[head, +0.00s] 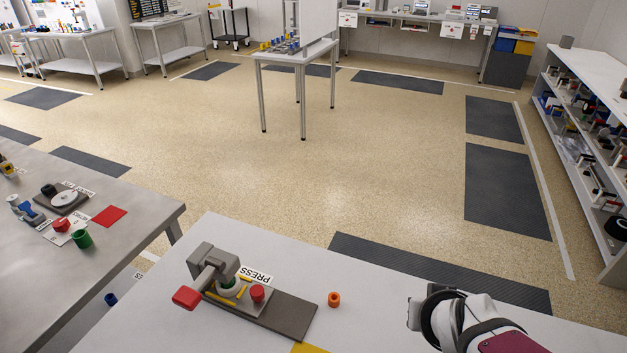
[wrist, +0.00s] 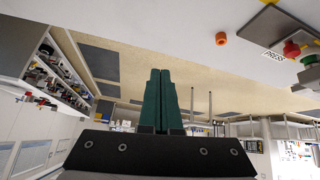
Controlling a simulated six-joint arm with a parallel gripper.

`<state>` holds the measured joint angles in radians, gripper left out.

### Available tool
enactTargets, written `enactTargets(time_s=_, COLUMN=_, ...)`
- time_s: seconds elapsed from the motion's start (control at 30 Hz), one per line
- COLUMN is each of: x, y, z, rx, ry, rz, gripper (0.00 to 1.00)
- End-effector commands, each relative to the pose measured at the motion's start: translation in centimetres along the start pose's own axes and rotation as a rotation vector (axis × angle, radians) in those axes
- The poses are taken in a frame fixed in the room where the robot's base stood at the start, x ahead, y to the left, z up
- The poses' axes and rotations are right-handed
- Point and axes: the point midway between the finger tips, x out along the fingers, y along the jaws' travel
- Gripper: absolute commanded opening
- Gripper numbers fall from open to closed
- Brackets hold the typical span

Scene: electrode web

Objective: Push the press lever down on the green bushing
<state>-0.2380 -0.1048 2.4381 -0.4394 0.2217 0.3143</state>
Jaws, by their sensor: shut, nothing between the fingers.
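The grey press (head: 203,255) stands on a dark baseplate (head: 290,318) on the near table. Its lever ends in a red handle (head: 186,297) reaching out to the left. A green bushing (head: 229,291) sits under the press head, partly hidden by it; green also shows at the right edge of the wrist view (wrist: 307,60). My gripper has dark green fingers (wrist: 160,73), closed together and empty in the wrist view. My arm is at the right of the table in the head view, well apart from the press.
A red part (head: 257,292) sits on the baseplate beside yellow strips. An orange ring (head: 334,299) lies on the table between the press and my arm. A PRESS label (head: 256,275) lies behind. A second table (head: 130,222) at left holds other parts.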

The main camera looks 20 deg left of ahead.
Motion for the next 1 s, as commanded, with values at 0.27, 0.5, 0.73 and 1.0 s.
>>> enactTargets(time_s=0.27, x=2.5, y=-21.8, z=-4.8, rx=-0.546, ry=0.469, rz=-0.647, gripper=0.0)
enactTargets(time_s=0.5, x=-2.1, y=-31.4, z=0.8, rx=-0.717, ry=0.603, rz=-1.117, gripper=0.0)
enactTargets(time_s=0.73, x=-3.1, y=-32.4, z=1.8, rx=-0.736, ry=0.622, rz=-1.194, gripper=0.0)
enactTargets(time_s=1.0, x=-2.9, y=-33.0, z=1.7, rx=-0.738, ry=0.623, rz=-1.192, gripper=0.0)
